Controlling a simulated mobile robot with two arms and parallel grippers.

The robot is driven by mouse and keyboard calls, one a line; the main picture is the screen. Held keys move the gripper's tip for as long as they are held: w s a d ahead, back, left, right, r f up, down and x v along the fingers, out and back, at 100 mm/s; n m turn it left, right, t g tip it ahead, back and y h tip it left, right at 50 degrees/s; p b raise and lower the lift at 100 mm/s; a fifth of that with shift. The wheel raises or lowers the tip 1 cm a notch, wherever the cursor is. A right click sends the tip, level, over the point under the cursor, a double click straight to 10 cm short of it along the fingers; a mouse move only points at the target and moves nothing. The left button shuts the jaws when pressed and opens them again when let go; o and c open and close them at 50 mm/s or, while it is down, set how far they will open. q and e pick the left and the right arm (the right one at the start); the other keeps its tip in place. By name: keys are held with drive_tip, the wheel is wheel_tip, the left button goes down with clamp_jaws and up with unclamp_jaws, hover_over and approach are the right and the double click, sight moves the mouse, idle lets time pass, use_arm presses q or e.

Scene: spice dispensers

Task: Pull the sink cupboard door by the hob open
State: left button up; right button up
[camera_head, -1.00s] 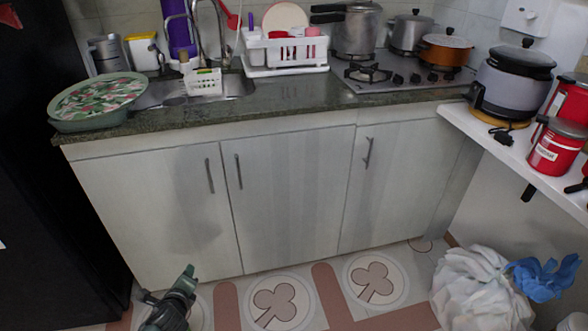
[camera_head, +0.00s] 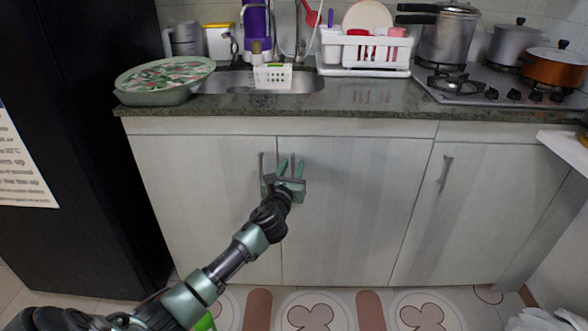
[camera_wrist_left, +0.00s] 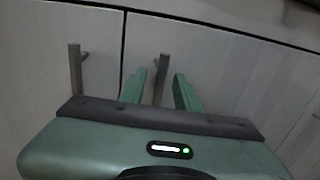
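The sink cupboard has pale, closed doors below a dark counter. The middle door (camera_head: 350,205), nearer the hob than the left door, is flush with its neighbours. Its upright metal handle (camera_wrist_left: 161,79) is at its left edge and shows in the left wrist view between my fingers. My left gripper (camera_head: 292,168) is open, its green fingers on either side of that handle, with gaps visible on both sides. In the head view the gripper partly hides the handle. My right gripper is not in view.
The left door (camera_head: 200,205) has its own handle (camera_wrist_left: 76,70) just left of my gripper. The right door's handle (camera_head: 445,173) is farther off. The counter edge (camera_head: 350,112) overhangs above. The hob (camera_head: 480,85) is at right; a black fridge-like cabinet (camera_head: 90,130) stands left.

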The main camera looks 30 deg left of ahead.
use_arm(q)
drive_tip(key=shift+w+a, duration=0.15)
drive_tip(key=shift+w, duration=0.15)
clamp_jaws()
idle(1.3)
